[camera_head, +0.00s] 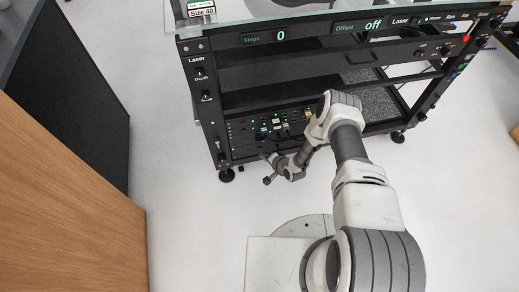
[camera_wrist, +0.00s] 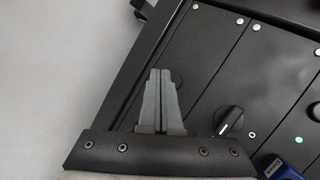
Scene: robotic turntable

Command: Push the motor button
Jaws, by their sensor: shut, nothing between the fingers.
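My gripper (camera_wrist: 161,75) is shut and empty, its two fingers side by side in front of a black panel (camera_wrist: 205,50) in the wrist view. A dark round shape (camera_wrist: 178,78), perhaps a button, shows just right of the fingertips and is partly hidden by them. I cannot tell whether the fingertips touch the panel. I cannot read any label naming the motor button. In the head view, my gripper (camera_head: 264,155) is at the lower left of the rack's control panel (camera_head: 240,128), small and hard to make out.
A black knob (camera_wrist: 228,121), a lit green light (camera_wrist: 299,140) and a blue plug (camera_wrist: 278,168) sit right of my fingers. The black rack (camera_head: 205,110) has a glass top (camera_head: 240,20). A wooden cabinet (camera_head: 70,210) stands at left. White floor between them is clear.

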